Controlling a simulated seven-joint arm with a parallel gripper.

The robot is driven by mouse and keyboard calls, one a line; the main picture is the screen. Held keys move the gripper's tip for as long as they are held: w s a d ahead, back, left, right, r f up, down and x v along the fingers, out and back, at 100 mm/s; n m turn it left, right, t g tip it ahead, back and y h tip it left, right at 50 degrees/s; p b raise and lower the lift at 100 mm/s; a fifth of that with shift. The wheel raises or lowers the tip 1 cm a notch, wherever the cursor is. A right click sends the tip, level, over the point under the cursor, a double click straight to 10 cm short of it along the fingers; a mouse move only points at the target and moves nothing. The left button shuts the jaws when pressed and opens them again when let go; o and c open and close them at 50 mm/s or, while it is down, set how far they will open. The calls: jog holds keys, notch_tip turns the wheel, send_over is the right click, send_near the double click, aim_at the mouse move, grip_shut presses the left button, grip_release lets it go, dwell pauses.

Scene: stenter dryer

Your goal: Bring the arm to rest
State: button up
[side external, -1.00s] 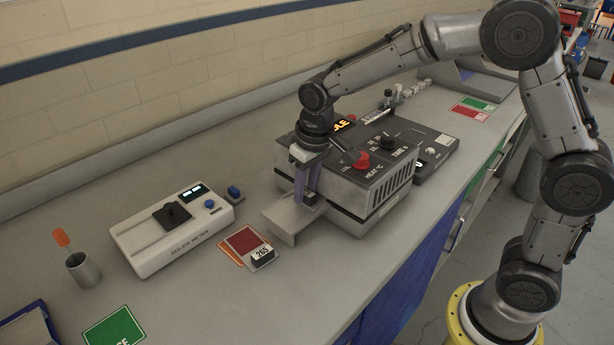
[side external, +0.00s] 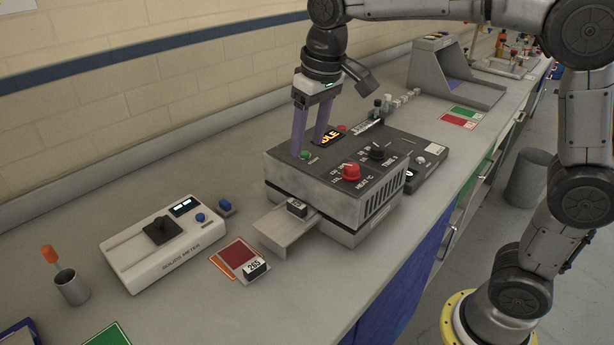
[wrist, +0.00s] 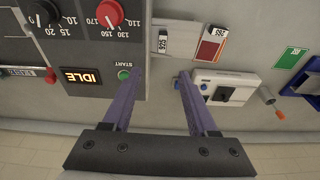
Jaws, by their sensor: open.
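My gripper (side external: 308,148) is open and empty, raised over the back left part of the grey dryer (side external: 330,170), fingers pointing down. In the wrist view the two purple fingers (wrist: 162,75) are apart with nothing between them; the left one is beside the green START button (wrist: 124,74). The dryer's lit display (wrist: 82,77) reads IDLE. A small dark block with a pale label (side external: 297,208) sits on the dryer's front tray (side external: 278,232), clear of the fingers.
A white meter (side external: 165,240) stands left of the dryer, with colour cards (side external: 238,254) between them. A metal cup with an orange-handled tool (side external: 71,287) is farther left. The wall (side external: 150,110) runs close behind the bench.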

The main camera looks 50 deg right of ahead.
jog(key=s+d+r+t, duration=0.1)
jog(key=s+d+r, duration=0.1)
jog(key=s, duration=0.4)
jog(key=s+d+r+t, duration=0.1)
jog(key=s+d+r, duration=0.1)
jog(key=s, duration=0.5)
jog(key=s+d+f+t, duration=0.1)
jog(key=s+f, duration=0.8)
jog(key=shift+s+f, duration=0.3)
jog(key=shift+s, duration=0.1)
